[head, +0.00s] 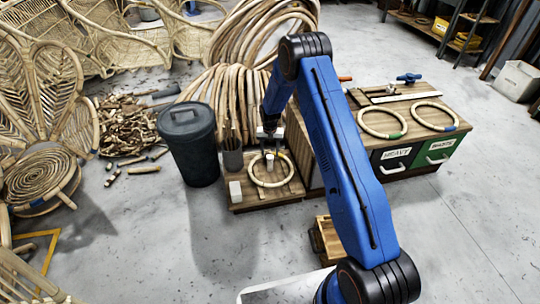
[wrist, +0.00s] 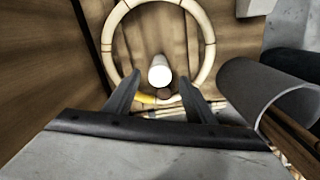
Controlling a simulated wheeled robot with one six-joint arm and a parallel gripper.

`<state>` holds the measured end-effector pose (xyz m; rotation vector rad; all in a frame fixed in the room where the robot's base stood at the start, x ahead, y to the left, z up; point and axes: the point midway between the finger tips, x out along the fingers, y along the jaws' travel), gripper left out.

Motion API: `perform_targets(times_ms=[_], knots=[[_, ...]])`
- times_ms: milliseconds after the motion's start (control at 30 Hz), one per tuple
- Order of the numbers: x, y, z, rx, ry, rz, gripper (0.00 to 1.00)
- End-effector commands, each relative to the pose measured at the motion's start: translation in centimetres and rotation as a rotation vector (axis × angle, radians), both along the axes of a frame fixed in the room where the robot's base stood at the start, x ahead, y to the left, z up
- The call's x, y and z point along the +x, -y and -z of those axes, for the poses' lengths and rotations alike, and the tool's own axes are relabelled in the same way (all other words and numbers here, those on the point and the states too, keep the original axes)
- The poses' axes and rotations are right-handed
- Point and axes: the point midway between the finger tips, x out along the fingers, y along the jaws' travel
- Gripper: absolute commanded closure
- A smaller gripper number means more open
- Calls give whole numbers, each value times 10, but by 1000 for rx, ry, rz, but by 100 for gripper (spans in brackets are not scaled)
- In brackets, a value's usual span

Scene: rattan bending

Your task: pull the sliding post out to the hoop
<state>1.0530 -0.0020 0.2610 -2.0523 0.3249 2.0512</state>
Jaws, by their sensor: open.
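A rattan hoop (head: 288,178) with a yellow band lies flat on a low wooden bench (head: 243,204). A pale round post (head: 269,163) stands upright inside the hoop. In the wrist view the post (wrist: 160,70) has a white top and sits in the lower part of the hoop (wrist: 206,42), near the yellow band and apart from the hoop's far side. My gripper (wrist: 157,82) is open above the bench, with a finger to each side of the post and neither seen touching it. In the head view my gripper (head: 270,133) is small and partly hidden by the arm.
A grey cylindrical holder (wrist: 262,92) with sticks stands close to the right of my gripper in the wrist view. A white block (head: 235,190) sits at the bench's left. A dark bin (head: 190,150) stands left of the bench. A cabinet (head: 415,122) with two hoops stands right.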

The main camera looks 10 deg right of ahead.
Motion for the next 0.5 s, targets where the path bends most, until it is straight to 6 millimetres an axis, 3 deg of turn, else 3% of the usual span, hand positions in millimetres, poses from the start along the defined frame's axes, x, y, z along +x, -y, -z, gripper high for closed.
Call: perform_targets(times_ms=[200, 500], knots=[[0, 0, 19, 0, -1, 0, 50], [0, 0, 23, 0, 0, 0, 50]])
